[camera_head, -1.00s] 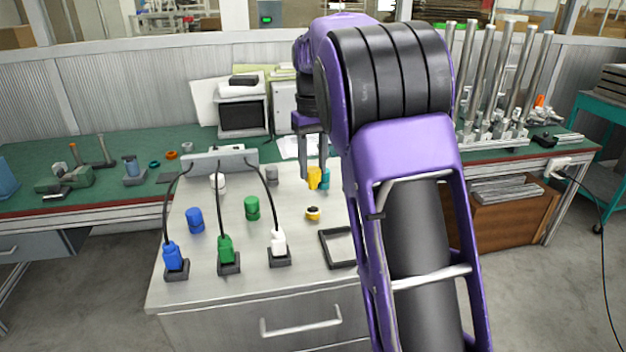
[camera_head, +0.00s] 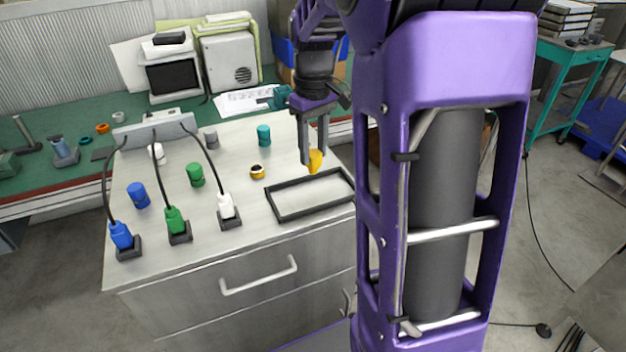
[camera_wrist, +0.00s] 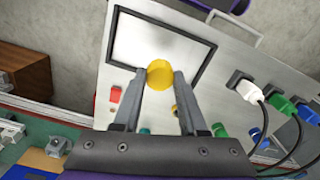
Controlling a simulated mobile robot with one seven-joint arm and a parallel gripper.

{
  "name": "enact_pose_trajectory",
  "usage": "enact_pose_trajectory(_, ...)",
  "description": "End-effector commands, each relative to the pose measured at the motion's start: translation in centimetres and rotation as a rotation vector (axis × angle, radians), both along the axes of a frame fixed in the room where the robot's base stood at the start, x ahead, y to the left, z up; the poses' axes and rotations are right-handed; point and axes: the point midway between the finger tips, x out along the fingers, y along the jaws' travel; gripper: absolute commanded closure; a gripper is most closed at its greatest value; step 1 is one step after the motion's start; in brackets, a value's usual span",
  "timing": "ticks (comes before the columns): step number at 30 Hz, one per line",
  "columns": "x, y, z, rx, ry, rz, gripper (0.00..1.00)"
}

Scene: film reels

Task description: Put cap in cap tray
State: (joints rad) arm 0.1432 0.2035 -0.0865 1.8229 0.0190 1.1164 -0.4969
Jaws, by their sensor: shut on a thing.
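The yellow cap (camera_head: 316,160) is held between the fingers of my gripper (camera_head: 313,157). It also shows at the fingertips in the wrist view (camera_wrist: 159,74). The black-rimmed rectangular cap tray (camera_head: 292,214) lies on the front right of the light worktop and looks empty. My gripper points down and holds the cap near the tray's back edge; it appears raised above the worktop. In the wrist view the tray (camera_wrist: 205,66) lies beyond the fingertips. A small yellow-and-black piece (camera_head: 257,172) stands left of the tray.
Blue (camera_head: 138,195), green (camera_head: 195,174) and teal (camera_head: 264,135) cylinders stand on the worktop. Blue, green and white (camera_head: 227,206) plugs with black cables stand along the left and front. A green bench (camera_head: 90,165) with equipment runs behind. My arm hides the right side.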

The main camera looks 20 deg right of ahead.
Motion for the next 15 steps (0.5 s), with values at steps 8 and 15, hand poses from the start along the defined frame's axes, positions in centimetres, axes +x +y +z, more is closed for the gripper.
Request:
enact_pose_trajectory(8, 0.0, 0.0, -3.5, 0.0, 0.003, 0.0, 1.0)
enact_pose_trajectory(15, 0.0, 0.0, -6.4, 0.0, 0.001, 0.0, 1.0)
